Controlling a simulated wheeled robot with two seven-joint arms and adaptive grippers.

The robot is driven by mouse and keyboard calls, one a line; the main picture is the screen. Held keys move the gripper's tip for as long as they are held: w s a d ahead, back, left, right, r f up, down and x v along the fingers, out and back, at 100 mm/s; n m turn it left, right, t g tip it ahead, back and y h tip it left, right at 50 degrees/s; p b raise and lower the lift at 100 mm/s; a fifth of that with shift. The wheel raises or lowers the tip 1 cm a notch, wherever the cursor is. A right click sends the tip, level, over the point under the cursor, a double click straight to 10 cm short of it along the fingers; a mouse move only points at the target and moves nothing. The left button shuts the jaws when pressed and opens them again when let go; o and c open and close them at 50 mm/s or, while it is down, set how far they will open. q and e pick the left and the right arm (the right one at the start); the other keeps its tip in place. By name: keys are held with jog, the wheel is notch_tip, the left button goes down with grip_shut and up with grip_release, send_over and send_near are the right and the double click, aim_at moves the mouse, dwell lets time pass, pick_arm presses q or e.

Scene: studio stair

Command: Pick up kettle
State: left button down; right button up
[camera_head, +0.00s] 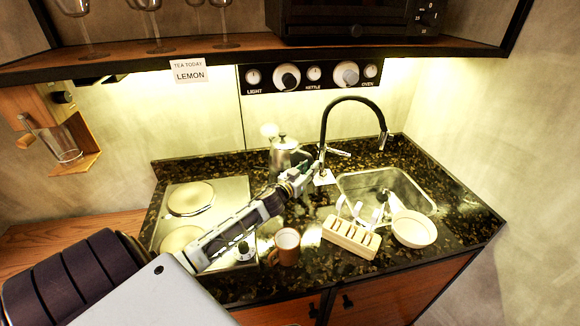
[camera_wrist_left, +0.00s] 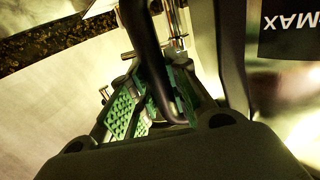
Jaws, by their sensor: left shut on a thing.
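The metal kettle (camera_head: 283,156) with a lid knob is at the back of the dark stone counter, left of the tap. My left gripper (camera_head: 312,171) reaches in from the left and is at the kettle's right side. In the left wrist view, its green-padded fingers (camera_wrist_left: 150,103) are shut on the kettle's black handle (camera_wrist_left: 146,48). The shiny kettle body (camera_wrist_left: 292,82) with a dark "MAX" panel is at the right there. My left arm hides the kettle's lower part, so I cannot tell whether its base touches the counter. My right gripper is not in view.
The black tap (camera_head: 351,99) arches close to my gripper's right, above the sink (camera_head: 424,199). A mug (camera_head: 286,246), a slotted rack (camera_head: 350,237) and a white bowl (camera_head: 413,229) stand in front. A hob (camera_head: 228,189) lies left, and a shelf (camera_head: 215,62) hangs above.

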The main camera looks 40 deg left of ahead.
aim_at(311, 155)
pick_arm(q)
jog(key=shift+r, duration=0.2)
jog(key=shift+w+r, duration=0.1)
jog(key=shift+r, duration=0.1)
jog(key=shift+r, duration=4.85)
